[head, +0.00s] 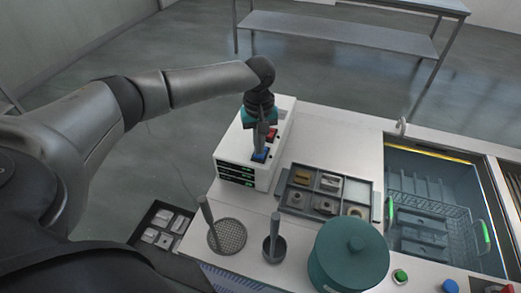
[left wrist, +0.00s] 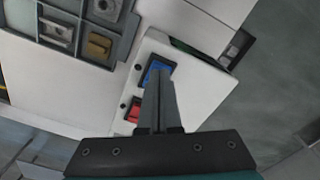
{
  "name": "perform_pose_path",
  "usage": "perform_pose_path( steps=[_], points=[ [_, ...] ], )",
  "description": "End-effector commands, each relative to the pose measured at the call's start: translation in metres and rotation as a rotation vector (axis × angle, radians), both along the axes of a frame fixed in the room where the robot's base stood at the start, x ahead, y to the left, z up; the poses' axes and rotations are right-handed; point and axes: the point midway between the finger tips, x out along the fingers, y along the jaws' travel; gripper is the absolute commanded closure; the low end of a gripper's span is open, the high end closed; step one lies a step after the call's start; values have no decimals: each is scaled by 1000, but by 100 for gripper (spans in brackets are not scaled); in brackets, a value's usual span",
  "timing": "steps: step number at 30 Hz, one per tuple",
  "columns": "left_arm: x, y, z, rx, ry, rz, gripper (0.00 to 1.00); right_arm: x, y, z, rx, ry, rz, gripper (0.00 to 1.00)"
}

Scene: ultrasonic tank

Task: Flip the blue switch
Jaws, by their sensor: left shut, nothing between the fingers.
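The blue switch (head: 260,156) is on the top of a white control box (head: 238,158), near its front edge. A red switch (head: 272,133) sits behind it on the same panel. My left gripper (head: 262,150) is shut and empty, with its fingertips right at the blue switch. In the left wrist view the fingertips (left wrist: 158,72) overlap the blue switch (left wrist: 153,68), hiding part of it. I cannot tell whether they press on it. The red switch (left wrist: 134,112) lies beside the fingers there. My right gripper is not in view.
A sectioned tray (head: 284,190) with several small parts stands right of the box. A tank with a wire basket (head: 428,212) is at the right.

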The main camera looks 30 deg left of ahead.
Motion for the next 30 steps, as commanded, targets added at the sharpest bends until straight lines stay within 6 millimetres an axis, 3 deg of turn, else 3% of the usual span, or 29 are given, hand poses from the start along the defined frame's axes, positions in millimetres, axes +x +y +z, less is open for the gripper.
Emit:
perform_pose_path(
  steps=[23, 30],
  points=[
    [0, 0, -12, 0, 0, 0, 100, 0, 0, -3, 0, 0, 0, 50],
    [-1, 0, -6, 1, 2, 0, 100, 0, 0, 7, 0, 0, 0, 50]
  ],
)
